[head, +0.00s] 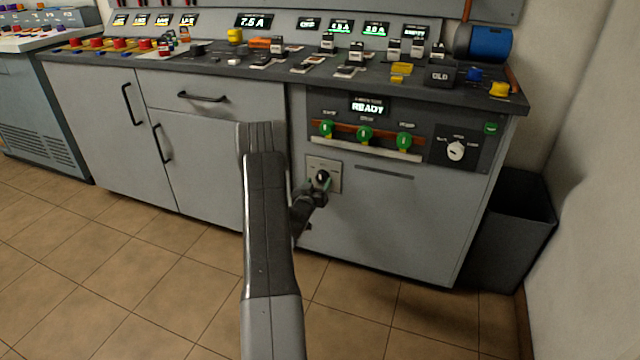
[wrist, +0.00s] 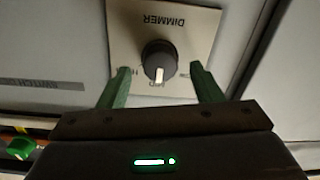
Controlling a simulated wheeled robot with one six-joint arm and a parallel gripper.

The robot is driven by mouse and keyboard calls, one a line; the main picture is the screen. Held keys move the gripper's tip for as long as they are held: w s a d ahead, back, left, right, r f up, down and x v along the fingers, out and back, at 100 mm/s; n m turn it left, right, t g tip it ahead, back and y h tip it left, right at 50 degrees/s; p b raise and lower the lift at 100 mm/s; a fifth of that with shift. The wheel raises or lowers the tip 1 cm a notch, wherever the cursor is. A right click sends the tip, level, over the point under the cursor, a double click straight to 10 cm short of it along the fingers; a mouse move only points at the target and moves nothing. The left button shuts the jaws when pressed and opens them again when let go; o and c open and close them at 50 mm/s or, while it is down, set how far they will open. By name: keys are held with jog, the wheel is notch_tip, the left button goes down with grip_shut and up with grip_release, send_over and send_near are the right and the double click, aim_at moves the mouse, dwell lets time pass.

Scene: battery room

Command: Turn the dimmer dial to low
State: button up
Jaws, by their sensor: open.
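The dimmer dial (wrist: 159,58) is a round dark knob with a white pointer mark, on a pale plate (wrist: 193,20) lettered DIMMER, upside down in the wrist view. Its pointer faces the picture's bottom, towards a partly hidden middle label. A label ending in "OW" is at the right and one starting with "H" at the left. My gripper (wrist: 159,70) is open, its green fingers either side of the dial, with gaps showing; I cannot tell how deep they reach.
Above the dimmer is a panel with green-knobbed levers (head: 365,134) and a READY display (head: 368,106). A rotary selector (head: 456,151) is to the right. Cabinet handles (head: 202,97) stick out at the left. A dark bin (head: 510,230) stands at the right; the tiled floor is clear.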

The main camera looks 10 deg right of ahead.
jog(key=shift+x, duration=1.25)
jog(key=c, duration=1)
jog(key=shift+n, duration=0.3)
jog(key=n, duration=0.5)
jog(key=shift+n, duration=0.3)
jog(key=n, duration=0.5)
jog(key=shift+p, duration=0.4)
jog(key=shift+n, duration=0.4)
